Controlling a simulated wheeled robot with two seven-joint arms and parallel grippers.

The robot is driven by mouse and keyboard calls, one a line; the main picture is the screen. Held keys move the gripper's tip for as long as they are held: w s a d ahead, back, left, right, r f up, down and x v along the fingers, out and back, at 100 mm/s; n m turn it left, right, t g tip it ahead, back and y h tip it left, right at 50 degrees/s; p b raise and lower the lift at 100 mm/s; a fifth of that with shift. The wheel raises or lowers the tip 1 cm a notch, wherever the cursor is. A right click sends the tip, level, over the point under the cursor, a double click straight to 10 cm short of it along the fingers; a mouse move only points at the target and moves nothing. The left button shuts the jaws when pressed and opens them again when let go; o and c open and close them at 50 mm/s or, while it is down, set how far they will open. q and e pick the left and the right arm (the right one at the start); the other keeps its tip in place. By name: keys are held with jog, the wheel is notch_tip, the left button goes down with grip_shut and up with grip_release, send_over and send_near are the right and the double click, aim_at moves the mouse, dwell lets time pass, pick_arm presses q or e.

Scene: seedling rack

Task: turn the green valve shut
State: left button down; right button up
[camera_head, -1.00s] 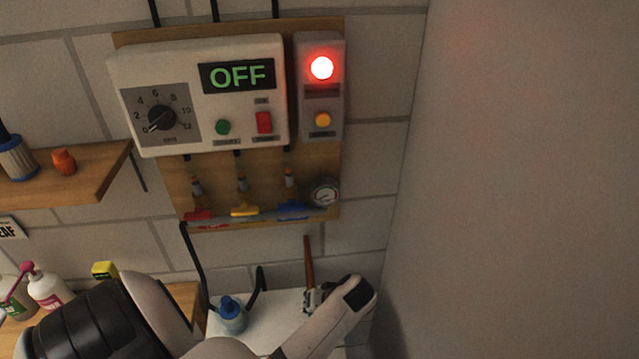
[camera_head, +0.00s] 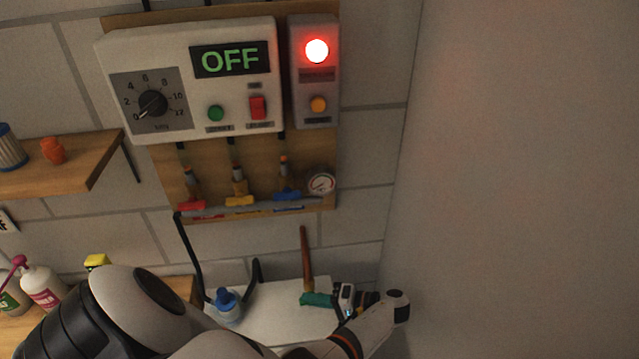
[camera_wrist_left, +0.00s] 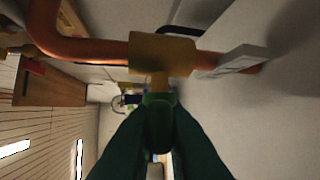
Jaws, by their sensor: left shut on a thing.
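The green valve handle (camera_head: 316,299) sits at the foot of an upright copper pipe (camera_head: 306,258) above a white surface. In the head view the handle reaches right from the pipe towards my left gripper (camera_head: 340,300). In the left wrist view the green handle (camera_wrist_left: 160,108) joins a brass valve body (camera_wrist_left: 161,53) on the copper pipe (camera_wrist_left: 90,48). My left gripper (camera_wrist_left: 160,128) is shut on the handle, with a dark finger on each side. The handle's outer end is hidden between the fingers. My right gripper is in neither view.
A blue-capped bottle (camera_head: 228,304) stands left of the pipe on the white surface (camera_head: 270,315). A control panel reading OFF (camera_head: 190,75), a red-lit box (camera_head: 315,85) and coloured taps (camera_head: 238,200) hang above. A plain wall (camera_head: 520,180) closes the right.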

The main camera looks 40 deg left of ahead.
pick_arm(q)
jog(key=shift+w+a+r+m+g+y, duration=0.1)
jog(key=shift+m+g+y, duration=0.3)
jog(key=shift+g+y, duration=0.4)
jog(key=shift+a+r, duration=0.1)
jog(key=c, duration=1.7)
grip_release()
jog(key=shift+o, duration=1)
jog(key=shift+s, duration=0.25)
